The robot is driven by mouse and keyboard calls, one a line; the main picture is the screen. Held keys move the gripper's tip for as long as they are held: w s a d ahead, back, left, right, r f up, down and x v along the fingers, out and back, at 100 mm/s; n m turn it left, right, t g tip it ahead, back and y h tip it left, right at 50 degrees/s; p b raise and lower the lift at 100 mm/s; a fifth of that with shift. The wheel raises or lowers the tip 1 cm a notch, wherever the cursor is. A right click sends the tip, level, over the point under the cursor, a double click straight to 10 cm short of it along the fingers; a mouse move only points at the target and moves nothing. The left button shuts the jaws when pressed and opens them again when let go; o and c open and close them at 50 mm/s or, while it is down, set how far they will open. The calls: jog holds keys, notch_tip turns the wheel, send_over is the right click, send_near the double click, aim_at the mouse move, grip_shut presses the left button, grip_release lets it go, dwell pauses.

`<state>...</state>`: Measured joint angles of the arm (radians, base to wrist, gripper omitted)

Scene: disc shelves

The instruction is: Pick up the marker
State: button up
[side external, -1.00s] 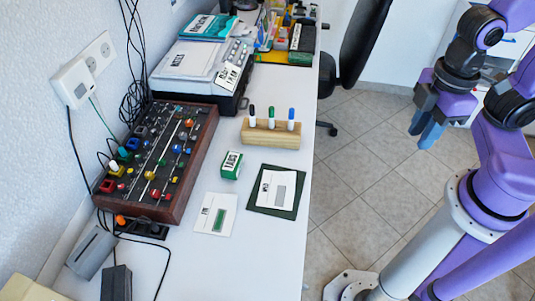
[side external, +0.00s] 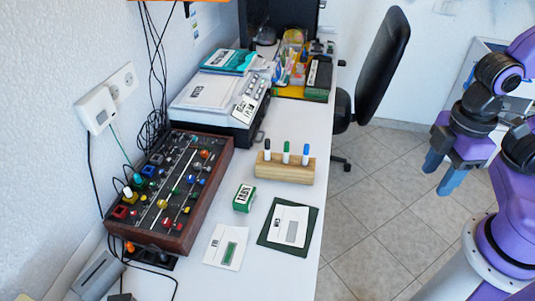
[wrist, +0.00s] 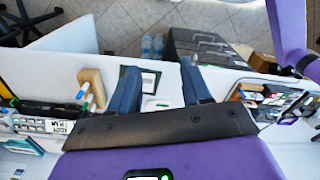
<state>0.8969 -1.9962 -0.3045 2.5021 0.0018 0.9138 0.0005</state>
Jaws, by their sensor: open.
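Three white-bodied markers stand upright in a pale wooden block (side external: 285,174) on the white table in the side external view. They are a black-capped marker (side external: 267,153), a green-capped marker (side external: 286,155) and a blue-capped marker (side external: 305,157). The block (wrist: 96,82) also shows in the wrist view, left of my fingers, with the markers small. My gripper (side external: 442,172) is open and empty, out to the right of the table and well apart from the markers. Its two spread blue fingers also show in the wrist view (wrist: 160,66).
A small green-and-white box (side external: 244,198), a white card (side external: 226,246) and a dark green folder (side external: 272,244) lie in front of the block. A knob-covered panel (side external: 170,190) and a grey device (side external: 219,103) stand left.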

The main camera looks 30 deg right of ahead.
jog(key=w+a+r+n, duration=0.2)
jog(key=w+a, duration=0.6)
jog(key=w, duration=0.4)
jog(key=n, duration=0.6)
send_over(267, 148)
notch_tip(267, 148, down, 8)
jog(key=f, duration=1.7)
jog(key=shift+w+d+f, duration=0.2)
jog(key=shift+w, duration=0.1)
jog(key=shift+c, duration=0.3)
grip_shut()
